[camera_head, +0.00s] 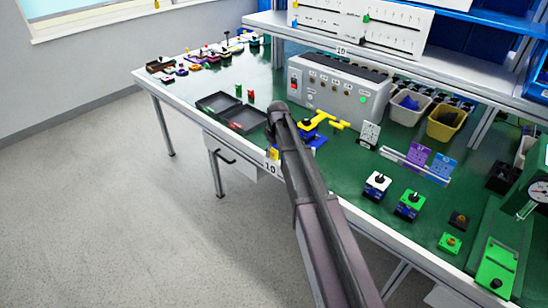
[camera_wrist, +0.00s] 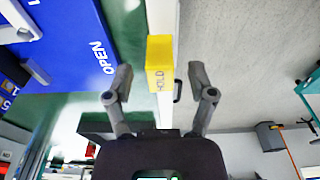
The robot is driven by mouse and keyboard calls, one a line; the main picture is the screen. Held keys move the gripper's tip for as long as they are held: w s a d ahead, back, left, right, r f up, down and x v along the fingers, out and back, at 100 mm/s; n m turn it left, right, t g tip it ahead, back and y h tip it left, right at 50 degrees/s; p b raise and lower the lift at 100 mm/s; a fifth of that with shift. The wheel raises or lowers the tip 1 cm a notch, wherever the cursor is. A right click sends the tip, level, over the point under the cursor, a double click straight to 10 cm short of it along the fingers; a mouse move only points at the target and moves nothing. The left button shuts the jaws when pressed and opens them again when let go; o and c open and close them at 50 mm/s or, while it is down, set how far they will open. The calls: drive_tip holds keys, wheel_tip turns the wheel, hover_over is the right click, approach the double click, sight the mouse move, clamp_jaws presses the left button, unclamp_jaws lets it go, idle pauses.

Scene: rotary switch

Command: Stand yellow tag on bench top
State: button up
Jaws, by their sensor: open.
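The yellow tag (camera_wrist: 159,53) is a small block marked HOLD. In the wrist view it lies ahead of my open gripper (camera_wrist: 158,80), in line with the gap between the two fingertips. Its background is the white bench edge. In the head view the yellow tag (camera_head: 273,154) shows small at the bench's front edge, beside my arm; I cannot tell what it rests on. The green bench top (camera_head: 345,165) extends behind it. My arm hides most of my gripper in the head view.
A blue plate marked OPEN (camera_wrist: 70,35) sits near the tag, with a yellow handle (camera_head: 325,122) above it. Dark trays (camera_head: 219,103) lie to the left, a grey control box (camera_head: 335,90) behind.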

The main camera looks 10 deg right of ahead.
sight(272, 150)
idle(0.6)
clamp_jaws()
drive_tip(key=shift+r, duration=0.15)
wheel_tip(272, 150, up, 4)
drive_tip(key=p, duration=0.4)
drive_tip(key=shift+f, duration=0.2)
drive_tip(key=s+r+p, duration=0.1)
drive_tip(key=s, duration=1.5)
